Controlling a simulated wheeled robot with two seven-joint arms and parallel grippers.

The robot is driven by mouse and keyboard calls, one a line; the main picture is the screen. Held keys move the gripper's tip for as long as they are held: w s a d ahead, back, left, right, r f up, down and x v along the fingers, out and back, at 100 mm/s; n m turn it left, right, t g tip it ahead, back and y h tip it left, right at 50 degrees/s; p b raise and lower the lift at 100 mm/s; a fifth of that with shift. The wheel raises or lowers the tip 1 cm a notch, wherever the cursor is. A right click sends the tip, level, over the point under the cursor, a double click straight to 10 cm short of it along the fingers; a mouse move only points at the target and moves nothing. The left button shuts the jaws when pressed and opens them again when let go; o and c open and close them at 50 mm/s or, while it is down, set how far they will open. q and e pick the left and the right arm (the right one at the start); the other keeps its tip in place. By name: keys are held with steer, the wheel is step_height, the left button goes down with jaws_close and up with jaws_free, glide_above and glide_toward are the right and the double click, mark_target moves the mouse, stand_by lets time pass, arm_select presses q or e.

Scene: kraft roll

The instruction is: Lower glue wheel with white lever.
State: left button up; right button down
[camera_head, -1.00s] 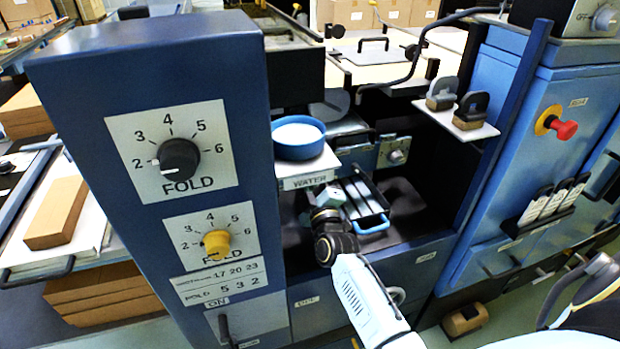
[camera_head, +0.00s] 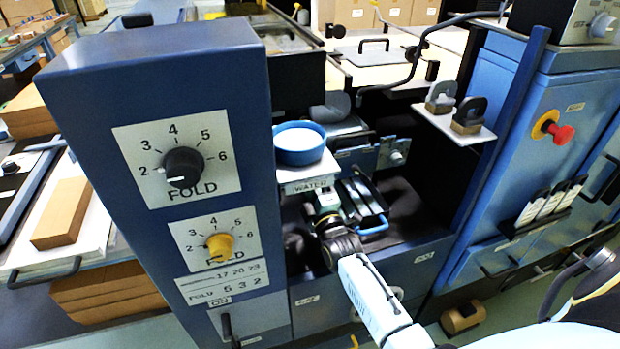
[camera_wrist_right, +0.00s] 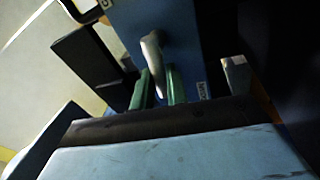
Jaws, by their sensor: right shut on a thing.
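The white lever (camera_wrist_right: 153,62) stands out from a blue panel in the right wrist view. My right gripper (camera_wrist_right: 160,86) has its two green fingers on either side of the lever's lower part and is shut on it. In the head view, my right gripper (camera_head: 326,203) is in the machine's recess, just below the water shelf. I cannot make out the glue wheel in either view. My left gripper is in neither view.
A blue bowl (camera_head: 300,143) stands on the water shelf above my right gripper. A blue-handled tray (camera_head: 372,226) lies close to its right.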

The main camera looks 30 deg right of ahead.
steer(key=n+y, duration=0.1)
steer(key=n, duration=0.2)
steer(key=f+n, duration=0.1)
steer(key=n, duration=0.2)
steer(key=f+n+y, duration=0.1)
steer(key=n, duration=0.3)
steer(key=shift+s+d+f+g+y, duration=0.1)
steer(key=shift+d+f+g+y, duration=0.05)
steer(key=shift+d+g+y, duration=0.2)
steer(key=shift+n, duration=0.3)
steer(key=c, duration=1.4)
jaws_free()
steer(key=shift+s, duration=0.1)
